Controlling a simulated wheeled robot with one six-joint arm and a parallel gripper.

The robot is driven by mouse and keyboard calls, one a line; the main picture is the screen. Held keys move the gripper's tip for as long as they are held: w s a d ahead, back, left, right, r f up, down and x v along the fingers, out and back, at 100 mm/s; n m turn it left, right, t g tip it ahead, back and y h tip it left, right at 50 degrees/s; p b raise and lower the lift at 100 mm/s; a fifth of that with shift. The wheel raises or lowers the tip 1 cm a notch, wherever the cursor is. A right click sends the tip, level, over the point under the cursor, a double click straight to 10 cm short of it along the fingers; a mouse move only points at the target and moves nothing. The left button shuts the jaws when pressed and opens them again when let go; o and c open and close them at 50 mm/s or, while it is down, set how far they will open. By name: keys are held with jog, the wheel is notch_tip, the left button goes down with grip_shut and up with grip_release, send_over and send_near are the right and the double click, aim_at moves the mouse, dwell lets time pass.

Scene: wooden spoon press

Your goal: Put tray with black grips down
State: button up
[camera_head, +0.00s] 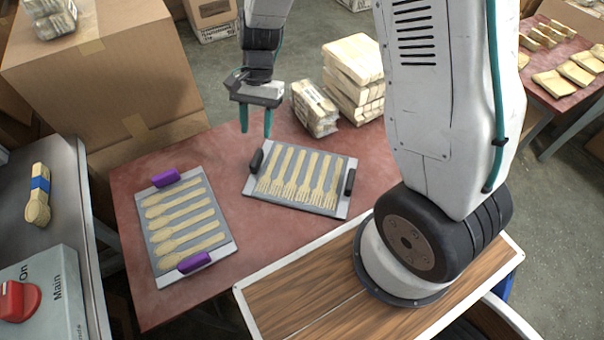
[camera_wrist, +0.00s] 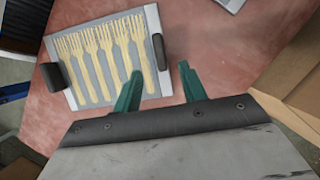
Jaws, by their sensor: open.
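The tray with black grips (camera_head: 250,196) lies flat on the red table, with several wooden forks in a row on it. It also shows in the wrist view (camera_wrist: 78,99), with a black grip at each end. My gripper (camera_head: 256,132) is open and empty, just above and behind the tray's left black grip (camera_head: 256,161). In the wrist view its two green fingers (camera_wrist: 160,80) are apart, and the right-hand grip (camera_wrist: 159,52) shows beyond them, not between them. The fingers look clear of the tray.
A tray with purple grips (camera_head: 228,250) holds wooden spoons on the left of the red table (camera_head: 130,181). Wrapped bundles (camera_head: 315,107) and stacked wooden pieces (camera_head: 353,60) stand at the back. A cardboard box (camera_head: 110,85) is behind left. Bare table lies between the trays.

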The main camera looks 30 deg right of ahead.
aim_at(256, 155)
jog(key=x, duration=0.8)
jog(key=shift+w+d+f, duration=0.1)
jog(key=shift+f, duration=0.25)
grip_shut()
